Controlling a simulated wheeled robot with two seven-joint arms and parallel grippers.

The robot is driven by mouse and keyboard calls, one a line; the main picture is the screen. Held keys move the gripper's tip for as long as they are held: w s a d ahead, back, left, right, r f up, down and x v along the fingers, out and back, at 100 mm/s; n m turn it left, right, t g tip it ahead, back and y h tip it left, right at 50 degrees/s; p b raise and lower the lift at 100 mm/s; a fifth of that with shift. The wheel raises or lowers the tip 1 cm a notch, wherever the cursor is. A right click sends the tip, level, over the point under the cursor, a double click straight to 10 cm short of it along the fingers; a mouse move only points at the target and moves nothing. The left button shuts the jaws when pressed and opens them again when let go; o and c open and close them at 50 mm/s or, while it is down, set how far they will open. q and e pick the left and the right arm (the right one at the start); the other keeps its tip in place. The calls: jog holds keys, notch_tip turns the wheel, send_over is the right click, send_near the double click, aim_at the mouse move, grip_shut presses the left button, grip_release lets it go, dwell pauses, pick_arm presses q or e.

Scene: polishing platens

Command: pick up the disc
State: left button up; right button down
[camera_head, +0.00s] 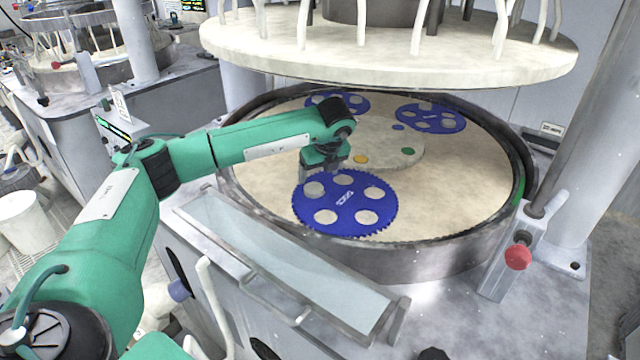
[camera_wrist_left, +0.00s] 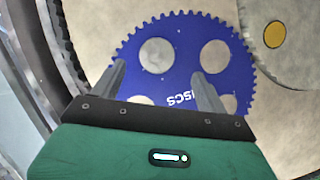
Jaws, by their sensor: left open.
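A blue toothed disc (camera_head: 346,204) with several round openings lies flat at the near side of the round beige platen (camera_head: 450,190). Pale grey circles (camera_head: 314,188) show in its openings; I cannot tell whether they are separate discs or the platen below. My left gripper (camera_head: 324,172) points down over the far left edge of the blue disc. In the left wrist view the open, empty fingers (camera_wrist_left: 158,72) reach over the blue disc (camera_wrist_left: 185,62), with a pale circle (camera_wrist_left: 157,52) between and beyond their tips. Contact cannot be judged. My right gripper is out of view.
Two more blue toothed discs lie further back, one at the right (camera_head: 430,117) and one (camera_head: 350,100) partly behind my arm. A raised rim (camera_head: 420,256) rings the platen. A large pale upper plate (camera_head: 390,60) hangs above. A red knob (camera_head: 517,257) stands at the right.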

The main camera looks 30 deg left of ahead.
aim_at(313, 189)
pick_arm(q)
jog(key=shift+a+f, duration=0.2)
jog(key=shift+f, duration=0.1)
jog(key=shift+a+f+p, duration=0.15)
jog(key=shift+f+p, duration=0.1)
jog(key=shift+p, duration=0.2)
jog(key=p+x, duration=0.2)
jog(key=x, duration=0.2)
jog(key=shift+f+p, duration=0.1)
jog(key=shift+p, duration=0.2)
jog(key=shift+f, duration=0.45)
jog(key=shift+c, duration=0.4)
jog(key=shift+s, duration=0.15)
jog(key=c, duration=1)
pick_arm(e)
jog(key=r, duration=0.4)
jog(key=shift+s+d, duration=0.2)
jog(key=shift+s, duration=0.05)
